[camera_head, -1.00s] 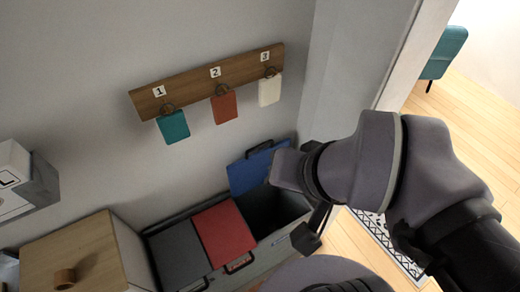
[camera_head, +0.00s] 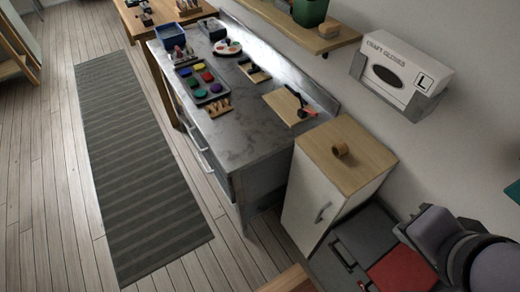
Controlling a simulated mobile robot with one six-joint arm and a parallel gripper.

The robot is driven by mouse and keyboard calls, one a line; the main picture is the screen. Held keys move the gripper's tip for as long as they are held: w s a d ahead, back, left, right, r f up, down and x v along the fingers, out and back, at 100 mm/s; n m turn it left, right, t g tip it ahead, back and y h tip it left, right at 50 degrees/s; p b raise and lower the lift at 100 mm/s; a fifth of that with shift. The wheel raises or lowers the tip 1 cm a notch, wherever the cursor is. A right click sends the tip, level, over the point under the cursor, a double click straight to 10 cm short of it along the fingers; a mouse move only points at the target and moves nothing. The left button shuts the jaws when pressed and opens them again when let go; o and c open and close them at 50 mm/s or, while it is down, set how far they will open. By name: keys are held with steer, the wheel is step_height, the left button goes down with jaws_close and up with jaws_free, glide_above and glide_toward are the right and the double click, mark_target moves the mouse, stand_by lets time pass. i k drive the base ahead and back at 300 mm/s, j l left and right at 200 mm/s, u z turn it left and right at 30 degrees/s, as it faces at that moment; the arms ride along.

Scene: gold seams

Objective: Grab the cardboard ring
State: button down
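The cardboard ring (camera_head: 340,150) is a small brown ring on the wooden top of a white cabinet (camera_head: 345,170), right of centre in the head view. My arm (camera_head: 450,240) shows at the lower right, to the right of and apart from the ring. The fingers of my gripper are not visible in this view, so what they hold does not show.
A grey counter (camera_head: 235,140) with paint pots, a palette and tools stands left of the cabinet. Bins with a red lid (camera_head: 400,272) sit below my arm. A glove box (camera_head: 400,70) hangs on the wall. A striped rug (camera_head: 135,165) lies on open floor.

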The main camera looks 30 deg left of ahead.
mark_target(340, 151)
steer(key=u, duration=0.6)
steer(key=i+j+z, duration=0.15)
steer(key=i, duration=0.25)
steer(key=i+j+z, duration=0.15)
steer(key=i+j, duration=0.2)
steer(key=i, duration=0.05)
